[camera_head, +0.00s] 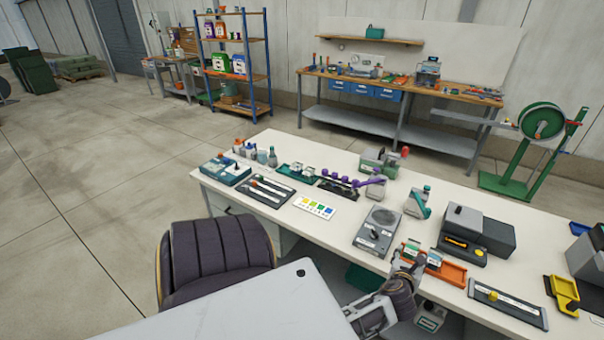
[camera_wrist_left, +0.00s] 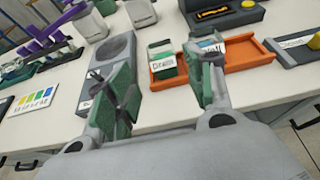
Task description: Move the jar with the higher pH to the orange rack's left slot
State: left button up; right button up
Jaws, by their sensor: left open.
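My left gripper (camera_head: 408,268) is in front of the orange rack (camera_head: 453,272), at the near edge of the bench. In the left wrist view its green-padded fingers (camera_wrist_left: 165,72) are apart with nothing gripped between them. A jar with a green top and a white label (camera_wrist_left: 162,64) stands at the left end of the orange rack (camera_wrist_left: 245,55), beyond the gap between the fingers. A second pale-labelled jar (camera_wrist_left: 212,45) stands to its right, partly hidden by the right finger. The pH values cannot be read. My right gripper is not in view.
A grey round-plate device (camera_head: 378,228) stands left of the rack. A dark grey instrument (camera_head: 478,232) stands behind it, and a tray with a yellow knob (camera_head: 508,303) lies to the right. A colour chart (camera_head: 314,210) lies farther left. A dark chair (camera_head: 215,260) stands before the bench.

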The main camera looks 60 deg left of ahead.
pick_arm(q)
jog(key=d+f+n+t+h, duration=0.1)
jog(key=d+f+n+h, duration=0.45)
jog(key=d+n, duration=0.55)
jog(key=s+f+n+g+h, duration=0.1)
jog(key=s+f+n+g, duration=0.3)
jog(key=f, duration=0.6)
jog(key=s+d+f+n+t, duration=0.1)
jog(key=s+f, duration=0.5)
jog(key=f, duration=0.4)
jog(key=s+f+n+g+h, duration=0.1)
jog(key=s+f+n+g, duration=0.3)
jog(key=f, duration=0.6)
jog(key=s+a+f+n+g, duration=0.1)
jog(key=s+f+n, duration=0.1)
jog(key=s+f, duration=0.4)
jog(key=s+a+f+n+g, duration=0.1)
jog(key=s+f, duration=0.5)
jog(key=s, duration=1.1)
jog(key=s+a+f+n+g, duration=0.2)
jog(key=s+f+n, duration=0.2)
jog(key=s, duration=0.7)
jog(key=shift+s+f, duration=0.25)
jog(key=shift+f, duration=0.7)
jog(key=shift+y, duration=0.25)
